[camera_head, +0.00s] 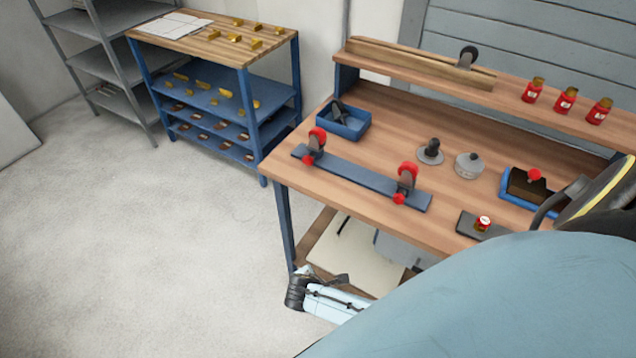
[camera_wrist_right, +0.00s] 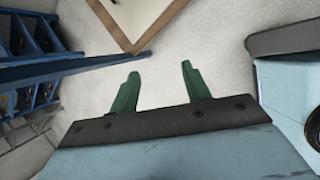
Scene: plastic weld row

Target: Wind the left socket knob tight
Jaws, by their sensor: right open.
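A long blue-grey bar (camera_head: 358,179) lies near the front edge of the wooden workbench. Two dark sockets with red knobs stand on it. The left socket's large red knob (camera_head: 318,137) is at the bar's left end, with a small red ball below it. The right socket's red knob (camera_head: 408,170) is near the bar's right end. How tight either knob is cannot be told. My right gripper (camera_wrist_right: 160,70) shows two green fingers apart with nothing between them, over pale floor, away from the knobs. My left gripper cannot be made out.
On the bench (camera_head: 350,205) are a blue tray (camera_head: 353,130) behind the left socket, a round grey pot (camera_head: 469,165) and a blue bin (camera_head: 515,200) with a dark block. Red jars (camera_head: 565,100) line the raised shelf. A blue rack (camera_head: 240,95) stands left, with open floor in front.

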